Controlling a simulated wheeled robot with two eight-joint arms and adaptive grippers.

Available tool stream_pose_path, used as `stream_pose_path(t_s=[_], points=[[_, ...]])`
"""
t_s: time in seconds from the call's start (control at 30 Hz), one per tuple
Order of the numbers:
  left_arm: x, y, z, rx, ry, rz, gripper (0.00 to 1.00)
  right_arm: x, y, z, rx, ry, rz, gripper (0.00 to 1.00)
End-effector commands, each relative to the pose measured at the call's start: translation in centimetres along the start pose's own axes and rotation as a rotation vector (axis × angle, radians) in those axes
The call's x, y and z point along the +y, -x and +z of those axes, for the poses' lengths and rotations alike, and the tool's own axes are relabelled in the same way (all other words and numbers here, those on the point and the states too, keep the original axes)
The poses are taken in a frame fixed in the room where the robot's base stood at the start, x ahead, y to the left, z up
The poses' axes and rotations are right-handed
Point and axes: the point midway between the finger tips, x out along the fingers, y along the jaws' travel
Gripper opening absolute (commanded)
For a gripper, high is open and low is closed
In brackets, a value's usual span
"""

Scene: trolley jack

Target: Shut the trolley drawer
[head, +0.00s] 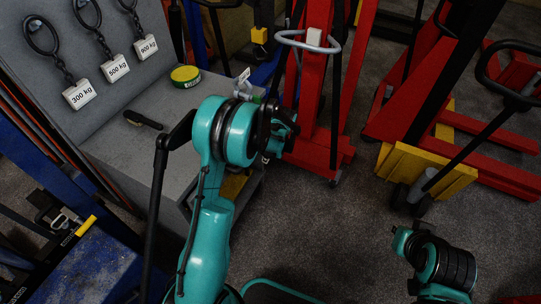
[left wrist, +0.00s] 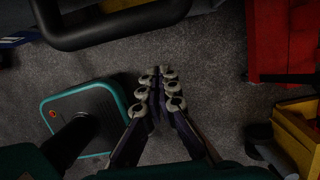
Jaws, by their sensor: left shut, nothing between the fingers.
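The grey trolley (head: 150,158) stands at the left in the head view, with a flat top and a tall back panel. Below its top edge, a yellowish-brown part (head: 233,186) shows beside my left arm; it may be the drawer's inside. My arm hides much of the trolley front, so I cannot tell how far the drawer is open. My left gripper (head: 284,132) is at the trolley's right, partly hidden by its wrist. In the left wrist view its fingers (left wrist: 160,88) are shut and empty above the floor. My right arm is at lower right; its fingers are not clear.
A yellow-green tape roll (head: 185,74) and a dark tool (head: 143,119) lie on the trolley top. Weight tags, such as 300 kg (head: 80,95), hang on chains. Red lifting equipment (head: 318,150) and a yellow block (head: 425,170) stand right. A black bar (left wrist: 110,22) crosses the wrist view's top.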

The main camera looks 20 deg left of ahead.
Motion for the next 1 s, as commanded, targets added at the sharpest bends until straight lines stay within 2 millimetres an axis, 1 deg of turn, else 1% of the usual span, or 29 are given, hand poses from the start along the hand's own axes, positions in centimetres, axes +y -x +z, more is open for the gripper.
stream_pose_path(t_s=[0.03, 0.1, 0.23, 0.37, 0.67, 0.73, 0.77, 1.0], points=[[0.1, 0.0, 1.1, -0.001, 0.005, 0.001, 0.0, 0.0, -0.3, 0.2, 0.0, 0.0, 0.0, 0.0], [0.1, 0.0, 2.1, -0.001, 0.006, 0.002, 0.0, 0.0, -0.6, 0.4, 0.0, 0.0, 0.0, 0.0], [0.1, 0.0, 3.1, -0.001, 0.003, 0.002, 0.0, 0.0, -0.8, 0.5, 0.0, 0.0, 0.0, 0.0], [0.1, 0.1, 3.5, -0.001, 0.003, 0.002, 0.0, 0.0, -0.8, 0.6, 0.0, 0.0, 0.0, 0.0], [0.1, 0.1, 3.6, -0.001, 0.003, 0.001, 0.0, 0.0, -0.8, 0.5, 0.0, 0.0, 0.0, 0.0], [0.1, 0.0, 4.0, -0.001, 0.004, 0.001, 0.0, 0.0, -0.8, 0.5, 0.0, 0.0, 0.0, 0.0], [0.1, 0.0, 4.3, -0.001, 0.004, 0.002, 0.0, 0.0, -0.8, 0.5, 0.0, 0.0, 0.0, 0.0], [0.1, -1.0, 8.0, -0.002, 0.005, 0.001, 0.0, 0.0, -0.8, 0.5, 0.0, 0.0, 0.0, 0.0]])
